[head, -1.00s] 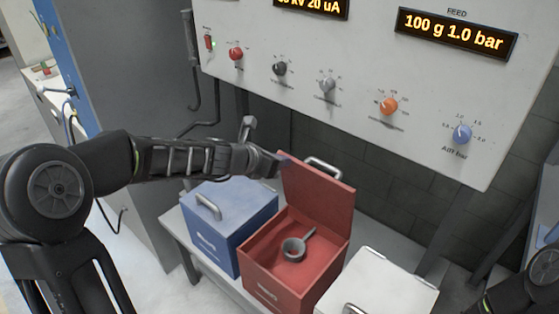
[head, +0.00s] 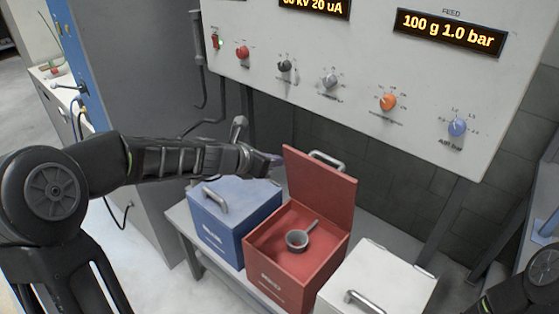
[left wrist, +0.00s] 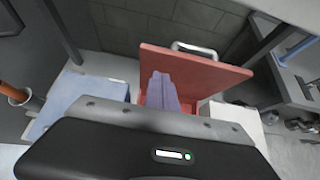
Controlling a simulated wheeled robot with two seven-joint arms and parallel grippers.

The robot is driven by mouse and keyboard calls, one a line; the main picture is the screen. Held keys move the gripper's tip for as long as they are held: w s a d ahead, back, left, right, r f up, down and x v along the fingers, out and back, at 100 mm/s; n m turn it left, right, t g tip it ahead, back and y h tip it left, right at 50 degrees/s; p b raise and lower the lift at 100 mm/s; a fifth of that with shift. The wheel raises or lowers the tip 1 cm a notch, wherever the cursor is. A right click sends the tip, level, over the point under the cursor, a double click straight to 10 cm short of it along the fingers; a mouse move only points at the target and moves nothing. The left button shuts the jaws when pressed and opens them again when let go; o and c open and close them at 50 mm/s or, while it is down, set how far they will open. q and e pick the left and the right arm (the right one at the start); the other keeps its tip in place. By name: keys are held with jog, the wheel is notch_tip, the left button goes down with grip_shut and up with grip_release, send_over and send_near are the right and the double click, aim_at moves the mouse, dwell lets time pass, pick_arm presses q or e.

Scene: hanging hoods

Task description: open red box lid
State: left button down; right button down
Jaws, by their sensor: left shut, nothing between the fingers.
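The red box (head: 276,280) stands on the bench between a blue and a white box. Its lid (head: 318,190) is raised, standing nearly upright with a slight backward lean, and its handle (head: 328,160) is on the far side. Inside lies a small grey ladle-like cup (head: 298,240). My left gripper (head: 274,160) is shut and empty beside the lid's upper left edge. In the left wrist view, the closed fingers (left wrist: 163,92) show in front of the lid (left wrist: 205,75); whether they touch it I cannot tell. The right gripper is not visible; only part of my right arm shows.
The blue box (head: 232,220) is closed, under my left forearm. The white box (head: 375,285) is closed at the right. A control panel (head: 350,60) with several knobs hangs above the bench. A grey cabinet (head: 140,80) stands at the left.

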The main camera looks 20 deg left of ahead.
pick_arm(q)
notch_tip(320, 180, up, 8)
jog(key=s+a+p, duration=0.1)
jog(key=s+p, duration=0.1)
jog(key=p, duration=0.1)
jog(key=shift+f, duration=0.15)
jog(key=shift+s+a, duration=0.1)
